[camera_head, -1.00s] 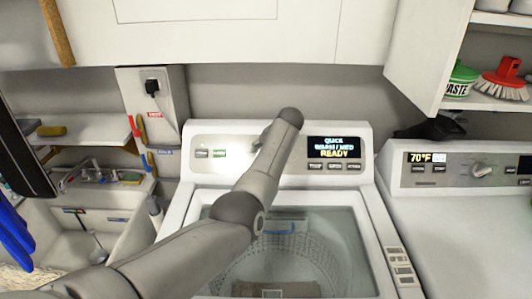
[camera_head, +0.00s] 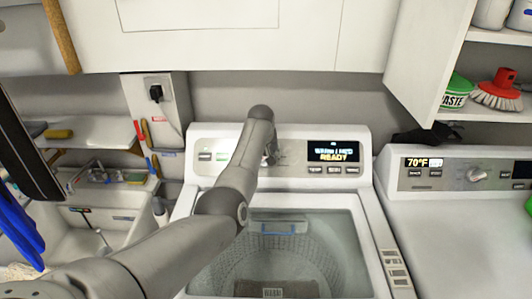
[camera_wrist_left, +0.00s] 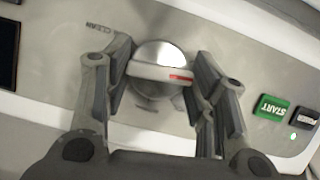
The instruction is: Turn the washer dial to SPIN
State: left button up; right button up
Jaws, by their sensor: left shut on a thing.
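The washer (camera_head: 352,158) stands in the middle of the head view, its clear lid showing the basket. Its display (camera_head: 333,150) reads warm/med and READY; the top line is blurred. My left arm reaches over the lid to the control panel and hides most of the dial and gripper. In the left wrist view my left gripper (camera_wrist_left: 163,64) is shut on the silver dial (camera_wrist_left: 158,52), one finger on each side. The dial's bar has a red mark near its right end. A CLEAN label shows at the upper left; no SPIN label is readable. My right gripper is out of view.
START (camera_wrist_left: 272,107) and POWER (camera_wrist_left: 304,117) buttons lie right of the dial in the wrist view. A second machine (camera_head: 440,215) stands right of the washer. A sink (camera_head: 85,225) is at left. Cabinets (camera_head: 230,35) hang above the panel.

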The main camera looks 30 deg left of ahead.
pick_arm(q)
jog(key=n+p, duration=0.1)
jog(key=n, duration=0.1)
jog(key=n+t+h+p, duration=0.1)
jog(key=n, duration=0.1)
jog(key=shift+s+a+f, duration=0.1)
jog(key=shift+s, duration=0.05)
jog(key=shift+p, duration=0.3)
dwell(0.3)
jog(key=o, duration=1)
jog(key=shift+r, duration=0.2)
jog(key=v, duration=1.1)
jog(key=shift+s+a+r, duration=0.2)
jog(key=shift+s, duration=0.15)
